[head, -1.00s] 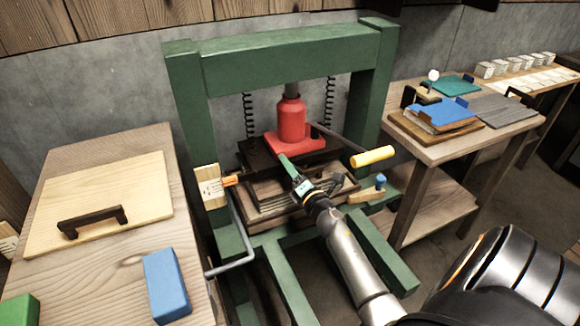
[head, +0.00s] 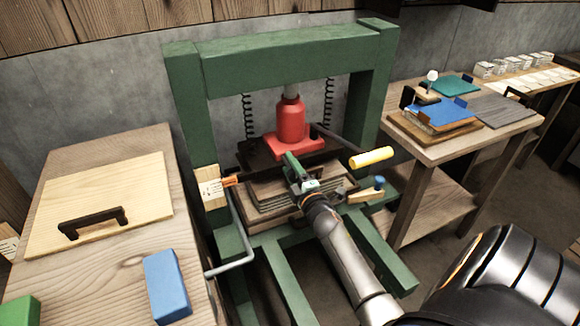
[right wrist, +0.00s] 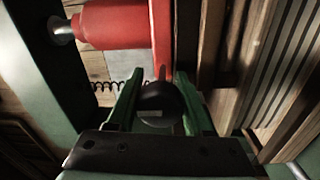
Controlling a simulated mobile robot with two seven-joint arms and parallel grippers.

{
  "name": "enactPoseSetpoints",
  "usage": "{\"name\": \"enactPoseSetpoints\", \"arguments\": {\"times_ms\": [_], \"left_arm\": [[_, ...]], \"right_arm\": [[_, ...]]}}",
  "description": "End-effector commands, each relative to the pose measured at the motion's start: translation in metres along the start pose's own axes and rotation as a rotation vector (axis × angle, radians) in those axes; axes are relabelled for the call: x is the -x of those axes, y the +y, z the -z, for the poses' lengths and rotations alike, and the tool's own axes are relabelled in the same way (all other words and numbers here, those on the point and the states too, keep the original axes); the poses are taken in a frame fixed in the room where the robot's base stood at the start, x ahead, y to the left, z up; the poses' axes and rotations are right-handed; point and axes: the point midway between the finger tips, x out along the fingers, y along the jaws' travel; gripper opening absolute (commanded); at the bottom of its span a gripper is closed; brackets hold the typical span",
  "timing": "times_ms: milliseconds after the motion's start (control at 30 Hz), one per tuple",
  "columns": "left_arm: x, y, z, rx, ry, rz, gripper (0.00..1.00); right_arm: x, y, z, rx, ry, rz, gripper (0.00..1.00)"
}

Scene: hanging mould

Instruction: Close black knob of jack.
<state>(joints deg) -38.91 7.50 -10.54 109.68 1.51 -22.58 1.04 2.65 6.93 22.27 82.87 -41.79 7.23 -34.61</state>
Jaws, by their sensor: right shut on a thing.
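The red bottle jack (head: 291,120) stands upright on its red base inside the green press frame, and its body also shows in the right wrist view (right wrist: 115,22). The round black knob (right wrist: 160,101) sits at the edge of the red base, between the two green fingers of my right gripper (right wrist: 160,84). The right gripper is shut on the knob. In the head view my right gripper (head: 291,160) is in front of the jack base and hides the knob. My left gripper is in neither view.
The jack's lever with a yellow handle (head: 371,157) sticks out close to the right of my gripper. Stacked boards (head: 270,203) lie below it. A wooden bench (head: 95,285) stands left, a side table (head: 505,132) right. Springs (head: 248,115) hang behind.

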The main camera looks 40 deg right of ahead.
Motion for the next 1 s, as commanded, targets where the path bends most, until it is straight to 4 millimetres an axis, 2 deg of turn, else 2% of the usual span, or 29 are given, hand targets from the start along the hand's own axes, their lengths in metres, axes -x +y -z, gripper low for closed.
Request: {"name": "enactPoseSetpoints", "arguments": {"times_ms": [567,600,833,1000], "left_arm": [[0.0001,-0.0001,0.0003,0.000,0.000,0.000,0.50],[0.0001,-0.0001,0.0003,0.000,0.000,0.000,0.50],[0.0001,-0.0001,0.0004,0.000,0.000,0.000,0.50],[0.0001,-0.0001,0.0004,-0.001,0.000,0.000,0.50]], "right_arm": [[0.0008,-0.0024,-0.0003,-0.034,-0.003,0.004,0.00],[0.0008,-0.0024,-0.0003,-0.034,-0.003,0.004,0.55],[0.0005,-0.0015,-0.0002,-0.032,-0.003,0.002,0.80],[0.0004,-0.0017,0.0000,-0.031,-0.002,0.003,0.81]]}}
